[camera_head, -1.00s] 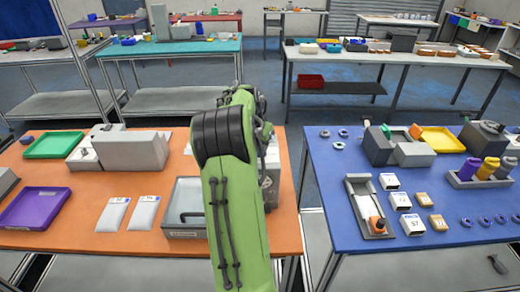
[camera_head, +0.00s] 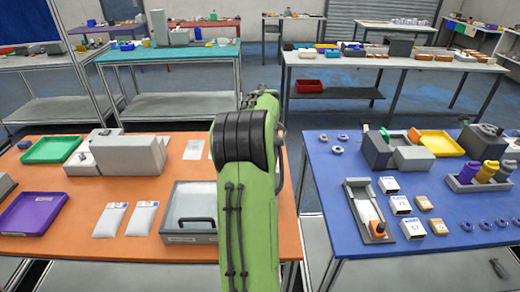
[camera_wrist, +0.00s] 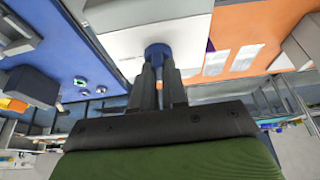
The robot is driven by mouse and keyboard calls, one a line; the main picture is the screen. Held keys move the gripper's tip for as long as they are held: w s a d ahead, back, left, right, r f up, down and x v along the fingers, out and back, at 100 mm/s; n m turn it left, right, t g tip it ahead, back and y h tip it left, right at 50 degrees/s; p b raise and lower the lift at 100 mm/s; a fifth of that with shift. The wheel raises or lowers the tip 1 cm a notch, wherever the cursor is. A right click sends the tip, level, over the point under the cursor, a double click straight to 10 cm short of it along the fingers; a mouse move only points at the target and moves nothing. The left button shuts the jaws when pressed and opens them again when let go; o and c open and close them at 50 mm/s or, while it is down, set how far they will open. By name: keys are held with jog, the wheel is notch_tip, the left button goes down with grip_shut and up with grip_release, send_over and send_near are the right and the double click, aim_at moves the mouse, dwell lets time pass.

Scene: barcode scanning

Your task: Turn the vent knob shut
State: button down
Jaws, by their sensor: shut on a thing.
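The vent knob (camera_wrist: 157,50) is a round blue knob on a pale grey housing (camera_wrist: 115,25), seen in the wrist view. My gripper (camera_wrist: 160,72) is shut on the knob, with its two dark fingers on either side of it. A small orange mark shows between the fingers. The knob's turned position cannot be read. In the head view my green arm hides the gripper, the knob and most of the housing.
The orange table (camera_head: 60,260) holds a clear-lidded case (camera_head: 190,212), a grey box unit (camera_head: 130,156), and green (camera_head: 50,150) and purple (camera_head: 32,212) trays. A blue table (camera_head: 340,225) stands to the right across a narrow gap.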

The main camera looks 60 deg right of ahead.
jog(key=shift+r, duration=0.1)
jog(key=c, duration=1.2)
grip_release()
jog(key=shift+o, duration=0.2)
jog(key=p+v, duration=0.1)
jog(key=v, duration=1.4)
jog(key=shift+a+r+p, duration=0.25)
jog(key=shift+p, duration=0.05)
